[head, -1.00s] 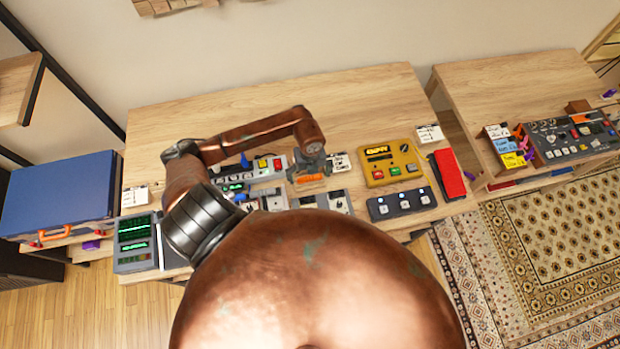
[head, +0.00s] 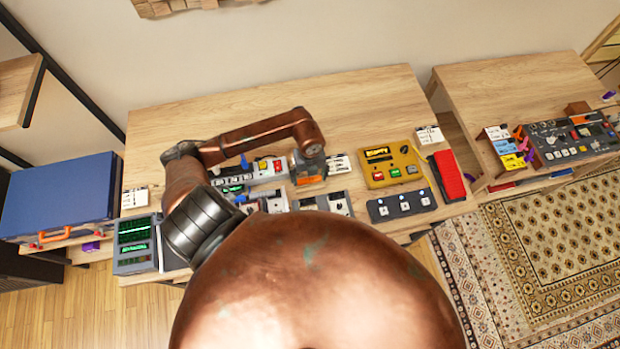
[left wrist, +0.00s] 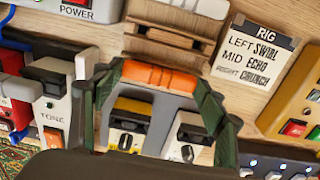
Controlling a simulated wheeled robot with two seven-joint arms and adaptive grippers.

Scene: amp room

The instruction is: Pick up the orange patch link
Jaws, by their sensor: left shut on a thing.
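The orange patch link (left wrist: 158,77) is a short, ribbed orange piece between the dark green fingers of my left gripper (left wrist: 157,82) in the left wrist view. The fingers are shut on it, one on each side. In the head view the orange patch link (head: 310,180) shows just below my left gripper (head: 307,170), above the row of pedals on the table. Its underside is hidden, and I cannot tell its exact height. My right gripper is not in view.
Grey pedals (left wrist: 128,128) with knobs lie below the link. A wooden holder (left wrist: 172,35) and a RIG card (left wrist: 262,62) are beyond it. A yellow pedal (head: 392,163) and a red pedal (head: 448,174) stand to the right. The table's back (head: 240,105) is clear.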

